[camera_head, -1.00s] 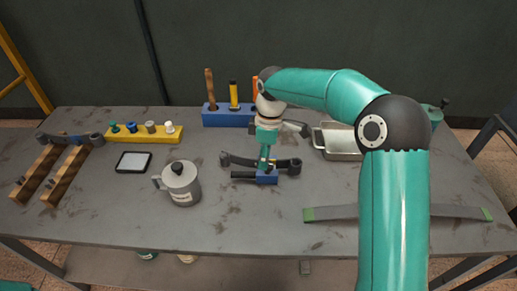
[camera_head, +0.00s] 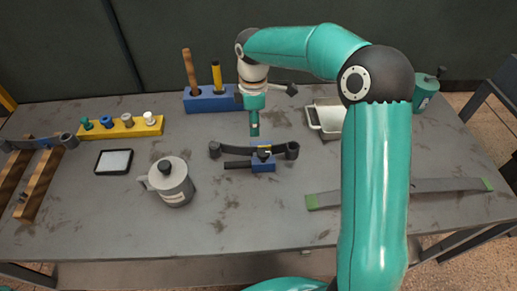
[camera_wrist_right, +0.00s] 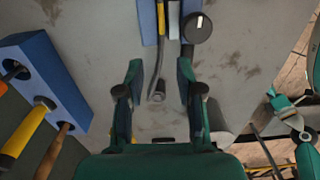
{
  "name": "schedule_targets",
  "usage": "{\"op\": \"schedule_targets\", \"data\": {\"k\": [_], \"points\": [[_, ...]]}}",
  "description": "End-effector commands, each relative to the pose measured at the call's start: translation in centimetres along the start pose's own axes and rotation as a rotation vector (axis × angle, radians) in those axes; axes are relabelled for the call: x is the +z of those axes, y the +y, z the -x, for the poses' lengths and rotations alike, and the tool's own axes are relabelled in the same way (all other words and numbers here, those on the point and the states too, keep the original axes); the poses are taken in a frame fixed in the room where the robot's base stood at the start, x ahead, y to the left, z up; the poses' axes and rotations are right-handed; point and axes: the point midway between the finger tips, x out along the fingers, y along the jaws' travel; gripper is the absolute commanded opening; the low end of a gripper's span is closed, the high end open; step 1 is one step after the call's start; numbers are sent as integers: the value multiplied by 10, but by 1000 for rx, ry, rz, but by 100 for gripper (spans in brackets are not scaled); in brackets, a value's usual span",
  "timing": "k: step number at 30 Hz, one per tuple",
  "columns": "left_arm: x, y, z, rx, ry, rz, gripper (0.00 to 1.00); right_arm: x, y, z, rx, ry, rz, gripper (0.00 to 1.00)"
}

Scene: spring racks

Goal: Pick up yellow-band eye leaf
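The yellow-band eye leaf (camera_head: 280,149) is a dark, slightly curved strip with an eye at each end and a small yellow band near its middle. It rests at a blue block (camera_head: 263,166) in the table's centre. In the right wrist view the leaf (camera_wrist_right: 158,70) runs down between the fingers, its near eye low between them. My right gripper (camera_head: 254,132) appears just above and behind the leaf's middle, apart from it. In the wrist view its two fingers (camera_wrist_right: 158,82) are spread and empty. Teal parts at that view's right edge may be my left arm; its fingers are unclear.
A blue tool rack (camera_head: 212,103) stands behind, a grey lidded mug (camera_head: 171,183) front left. A metal tray (camera_head: 325,118) and a green-ended flat strip (camera_head: 435,186) lie right. Another eye leaf (camera_head: 40,143) lies across wooden rails left. The front table centre is clear.

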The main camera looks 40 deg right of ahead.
Motion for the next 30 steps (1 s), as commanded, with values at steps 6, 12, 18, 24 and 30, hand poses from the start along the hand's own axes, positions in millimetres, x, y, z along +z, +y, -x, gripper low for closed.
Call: {"op": "schedule_targets", "data": {"k": [6,12,18,24,30], "points": [[0,0,1,0,0,0,100,2,0,-31,-1,-1,-3,36],[0,1,2,0,1,0,100,3,-1,-42,-1,-1,-3,36],[0,3,9,0,1,0,100,7,-2,-68,-4,-2,-3,36],[0,4,10,0,1,0,100,7,-2,-88,-3,-1,-5,36],[0,3,9,0,0,0,100,7,-3,-91,-8,-3,-4,36]]}}
